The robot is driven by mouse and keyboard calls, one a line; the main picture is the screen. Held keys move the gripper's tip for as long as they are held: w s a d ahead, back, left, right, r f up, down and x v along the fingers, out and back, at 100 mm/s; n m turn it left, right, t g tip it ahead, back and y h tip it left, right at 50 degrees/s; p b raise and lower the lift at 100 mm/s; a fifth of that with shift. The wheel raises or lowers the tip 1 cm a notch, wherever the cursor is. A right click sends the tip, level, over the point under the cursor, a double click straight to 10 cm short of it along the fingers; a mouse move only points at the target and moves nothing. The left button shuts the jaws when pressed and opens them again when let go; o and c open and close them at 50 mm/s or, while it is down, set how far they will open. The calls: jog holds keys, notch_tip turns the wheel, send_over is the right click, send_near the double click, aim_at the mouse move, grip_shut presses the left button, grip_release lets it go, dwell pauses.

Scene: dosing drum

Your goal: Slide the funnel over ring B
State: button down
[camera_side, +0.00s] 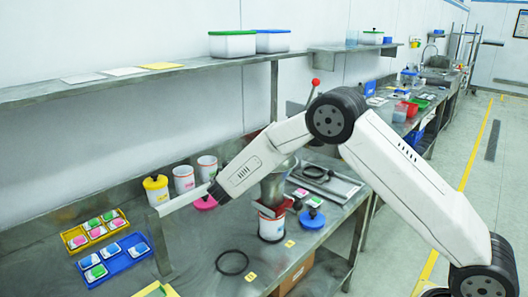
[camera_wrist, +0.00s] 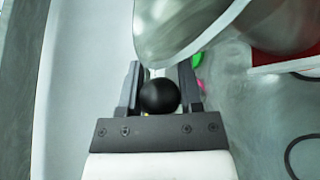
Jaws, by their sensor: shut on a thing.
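In the wrist view, my gripper (camera_wrist: 160,72) is closed around a black ball-shaped knob (camera_wrist: 160,97). What the knob is fixed to is hidden. A large shiny steel body (camera_wrist: 185,25), perhaps the funnel, fills the top just beyond the fingers. In the side view, a steel funnel-shaped part (camera_side: 272,188) stands above a red bracket (camera_side: 271,210) and a white container (camera_side: 271,229). My dark wrist end is left of it, and the fingers cannot be made out there. I cannot tell which thing is ring B; small yellow labels (camera_side: 251,277) on the bench are unreadable.
A black loop (camera_side: 232,262) lies on the bench in front. Yellow (camera_side: 77,238) and blue (camera_side: 98,272) trays of packets lie at left.

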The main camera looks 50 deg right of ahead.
dwell(0.7)
jog(key=a, duration=1.8)
jog(key=shift+a, duration=0.25)
jog(key=c, duration=0.5)
grip_release()
jog(key=shift+a, duration=0.1)
jog(key=shift+o, duration=1.2)
jog(key=v, duration=0.7)
jog(key=shift+s+a, duration=0.25)
jog(key=shift+d, duration=0.1)
